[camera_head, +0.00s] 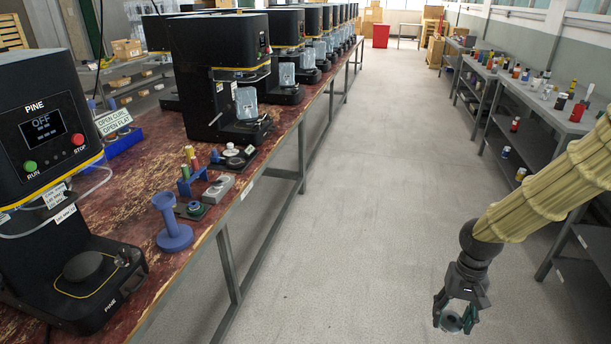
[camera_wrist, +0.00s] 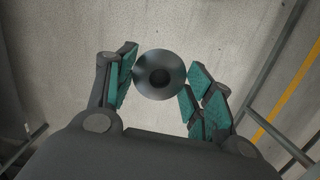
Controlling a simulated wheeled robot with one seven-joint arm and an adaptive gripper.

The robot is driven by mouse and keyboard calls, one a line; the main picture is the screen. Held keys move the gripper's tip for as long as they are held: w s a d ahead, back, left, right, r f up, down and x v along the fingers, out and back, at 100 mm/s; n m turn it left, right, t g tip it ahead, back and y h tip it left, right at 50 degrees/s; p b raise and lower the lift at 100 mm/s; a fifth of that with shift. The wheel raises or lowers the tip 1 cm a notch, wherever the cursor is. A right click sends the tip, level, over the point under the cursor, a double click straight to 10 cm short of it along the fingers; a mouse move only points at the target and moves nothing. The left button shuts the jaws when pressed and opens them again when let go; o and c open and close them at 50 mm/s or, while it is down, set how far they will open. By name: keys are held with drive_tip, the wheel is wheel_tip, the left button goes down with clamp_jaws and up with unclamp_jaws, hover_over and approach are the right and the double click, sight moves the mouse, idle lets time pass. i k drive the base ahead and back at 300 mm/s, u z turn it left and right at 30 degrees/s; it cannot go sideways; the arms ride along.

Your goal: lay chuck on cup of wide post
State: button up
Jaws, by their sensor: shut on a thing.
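My gripper (camera_head: 456,308) hangs over the aisle floor at the lower right, well away from the bench. The chuck also shows between the fingers in the head view (camera_head: 452,322). A blue post (camera_head: 173,218) with a wide base and a flared cup on top stands upright near the bench's front edge. The cup looks empty.
A seamer labelled PINE (camera_head: 45,130) stands at the left; more seamers (camera_head: 225,75) line the bench (camera_head: 150,190). Beside the post are a grey block (camera_head: 218,190) and several coloured spools (camera_head: 190,160). Shelves (camera_head: 545,105) stand along the right. The aisle (camera_head: 370,190) is clear.

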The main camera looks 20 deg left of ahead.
sight(163, 200)
drive_tip(key=u, duration=1.85)
drive_tip(key=i, duration=0.45)
